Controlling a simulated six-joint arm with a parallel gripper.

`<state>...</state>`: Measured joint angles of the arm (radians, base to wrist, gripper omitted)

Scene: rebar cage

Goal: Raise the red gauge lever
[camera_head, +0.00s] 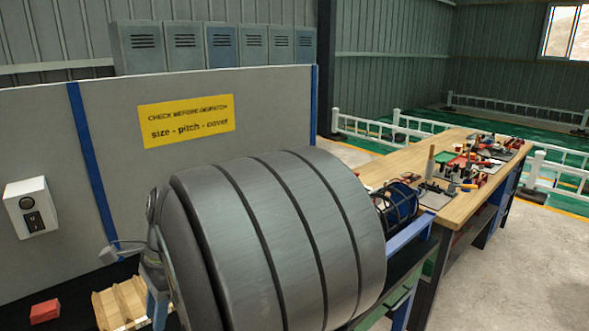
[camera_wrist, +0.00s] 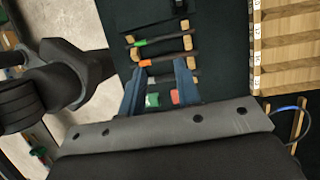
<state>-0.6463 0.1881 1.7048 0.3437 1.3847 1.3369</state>
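In the wrist view my gripper (camera_wrist: 160,66) points over a dark panel with its two blue fingers apart and nothing clearly held between them. A small red piece (camera_wrist: 177,97) and a small green piece (camera_wrist: 152,100) show between the fingers, near their bases. I cannot tell whether the red piece is the gauge lever or whether a finger touches it. Thin dark rods with green (camera_wrist: 138,43) and orange (camera_wrist: 146,63) marks lie across the panel beyond the fingertips.
In the head view a red block (camera_head: 45,311) lies at the lower left near a wooden rack (camera_head: 121,302). A dark wire cage (camera_head: 399,203) stands right of my arm. A wooden bench (camera_head: 463,210) with several tools extends behind. A grey partition (camera_head: 275,105) stands at the back.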

